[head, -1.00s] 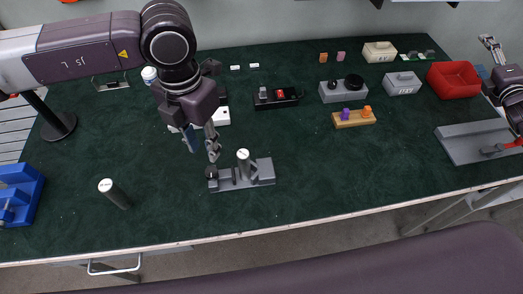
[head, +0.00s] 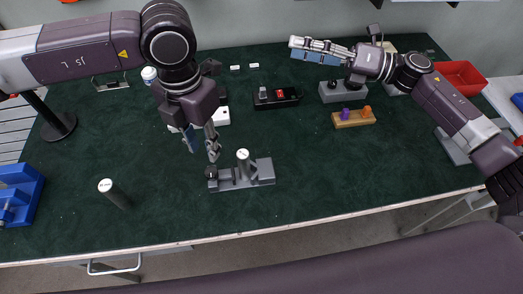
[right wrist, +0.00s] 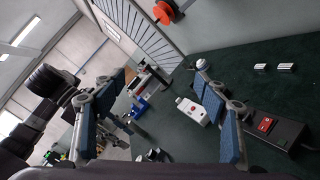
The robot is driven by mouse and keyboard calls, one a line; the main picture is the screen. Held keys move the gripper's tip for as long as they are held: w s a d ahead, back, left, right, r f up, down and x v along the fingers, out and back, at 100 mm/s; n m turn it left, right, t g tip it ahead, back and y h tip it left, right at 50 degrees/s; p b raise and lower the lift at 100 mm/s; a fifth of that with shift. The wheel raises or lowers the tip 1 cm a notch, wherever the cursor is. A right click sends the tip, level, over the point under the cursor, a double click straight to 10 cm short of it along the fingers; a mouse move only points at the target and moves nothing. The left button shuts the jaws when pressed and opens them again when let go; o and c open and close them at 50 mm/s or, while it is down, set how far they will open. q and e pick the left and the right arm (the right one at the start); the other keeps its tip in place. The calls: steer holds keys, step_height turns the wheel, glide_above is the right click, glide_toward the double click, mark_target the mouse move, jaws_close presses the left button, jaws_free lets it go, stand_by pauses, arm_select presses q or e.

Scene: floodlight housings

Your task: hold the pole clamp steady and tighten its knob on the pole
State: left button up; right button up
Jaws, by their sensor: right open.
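A grey fixture (head: 262,172) stands on the green table near its front, left of the middle. A short pole (head: 244,158) with a pale top rises from it. A dark round knob (head: 211,172) sits at its left end; the clamp's details are too small to tell. My left gripper (head: 203,150) points down just above and behind the knob, its fingers apart and nothing visible between them. My right gripper (head: 294,48) is over the back of the table, pointing left, well away from the fixture. In the right wrist view (right wrist: 162,90) its fingers are spread and empty.
A separate upright post (head: 114,193) stands to the left. A black switch box (head: 276,97), a grey box (head: 334,95) and an orange block with pegs (head: 354,119) stand behind to the right. A blue holder (head: 20,190) is at the left edge. The front right of the table is clear.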

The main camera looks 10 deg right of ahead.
steer(key=s+a+f+n+g, duration=0.1)
steer(key=s+a+n+g, duration=0.45)
steer(key=s+a, duration=0.2)
steer(key=n+g+h, duration=0.3)
steer(key=n+h, duration=0.6)
steer(key=h, duration=0.7)
glide_above(262, 168)
steer(key=s, duration=0.2)
steer(key=shift+m, duration=0.25)
steer(key=f, duration=1.3)
steer(key=shift+w+f, duration=0.2)
steer(key=shift+f, duration=0.1)
steer(key=shift+w+a+f+t+h, duration=0.1)
steer(key=shift+w+t+h, duration=0.3)
steer(key=shift+w+t, duration=0.25)
steer(key=shift+w+f, duration=0.1)
steer(key=shift+f, duration=3.75)
